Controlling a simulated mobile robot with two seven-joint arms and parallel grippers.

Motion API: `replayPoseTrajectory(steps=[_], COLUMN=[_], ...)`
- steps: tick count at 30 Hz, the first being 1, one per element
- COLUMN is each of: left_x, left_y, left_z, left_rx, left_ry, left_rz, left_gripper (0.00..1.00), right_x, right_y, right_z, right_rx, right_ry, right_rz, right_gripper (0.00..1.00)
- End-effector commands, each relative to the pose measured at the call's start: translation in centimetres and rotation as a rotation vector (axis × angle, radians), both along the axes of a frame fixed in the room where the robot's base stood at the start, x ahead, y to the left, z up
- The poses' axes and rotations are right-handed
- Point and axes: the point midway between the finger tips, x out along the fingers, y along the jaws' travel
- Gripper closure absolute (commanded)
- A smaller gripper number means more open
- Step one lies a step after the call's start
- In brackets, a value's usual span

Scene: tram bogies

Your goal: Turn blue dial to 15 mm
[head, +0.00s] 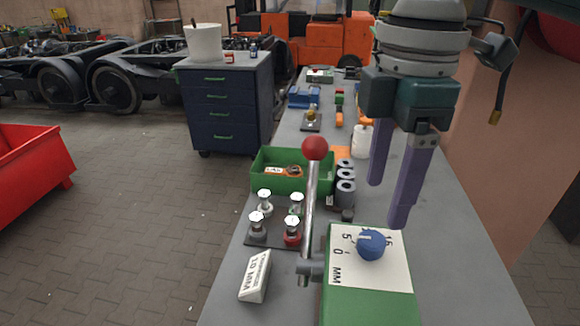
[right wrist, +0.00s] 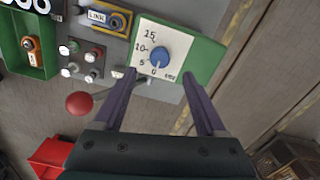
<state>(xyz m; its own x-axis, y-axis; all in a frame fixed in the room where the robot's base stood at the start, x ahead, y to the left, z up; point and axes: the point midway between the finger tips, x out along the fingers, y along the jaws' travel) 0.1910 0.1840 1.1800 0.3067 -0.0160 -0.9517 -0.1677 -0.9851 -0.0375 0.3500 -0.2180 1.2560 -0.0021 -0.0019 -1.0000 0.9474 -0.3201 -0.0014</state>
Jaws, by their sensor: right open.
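The blue dial (head: 371,244) sits on a white scale plate (head: 398,283) on top of a green box (head: 368,308). It also shows in the right wrist view (right wrist: 158,57), beside the marks 15, 10, 5 and 0. Its pale pointer line seems to be at the low end, near 0; the exact reading is too small to tell. My right gripper (head: 388,203) is open and empty, above and behind the dial. In the right wrist view the dial appears beyond and between the fingertips (right wrist: 158,73), apart from them. My left gripper is not in view.
A lever with a red ball (head: 315,148) rises at the box's left side. Left of it are a plate with several knobs (head: 271,239), a 10 MM block (head: 255,276) and a green bin (head: 262,179). Grey rolls (head: 345,186) and a white bottle (head: 362,141) stand behind.

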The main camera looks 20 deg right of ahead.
Motion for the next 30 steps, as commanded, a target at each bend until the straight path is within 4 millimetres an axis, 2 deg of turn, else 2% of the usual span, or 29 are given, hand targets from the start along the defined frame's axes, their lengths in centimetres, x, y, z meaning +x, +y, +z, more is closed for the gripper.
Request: replayPoseTrajectory(steps=[6,10,15,22,23,30], left_x=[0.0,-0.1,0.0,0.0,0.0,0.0], left_y=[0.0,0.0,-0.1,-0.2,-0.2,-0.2], left_z=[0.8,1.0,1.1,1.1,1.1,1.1], left_rx=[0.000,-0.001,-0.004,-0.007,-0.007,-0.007], left_ry=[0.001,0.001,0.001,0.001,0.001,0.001], left_rz=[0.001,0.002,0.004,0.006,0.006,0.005], left_gripper=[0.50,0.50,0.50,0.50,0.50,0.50], right_x=[-0.1,0.0,0.0,0.0,0.0,0.0], right_y=[0.1,0.1,0.1,0.1,0.1,0.1], right_z=[-4.1,-6.0,-7.2,-7.3,-7.3,-7.3], right_rx=[0.001,0.002,0.001,0.001,0.001,0.001], right_ry=[0.004,0.002,-0.001,-0.003,-0.003,-0.003], right_rz=[0.000,-0.001,0.001,0.001,0.001,0.001], right_gripper=[0.26,0.26,0.26,0.26,0.27,0.54])
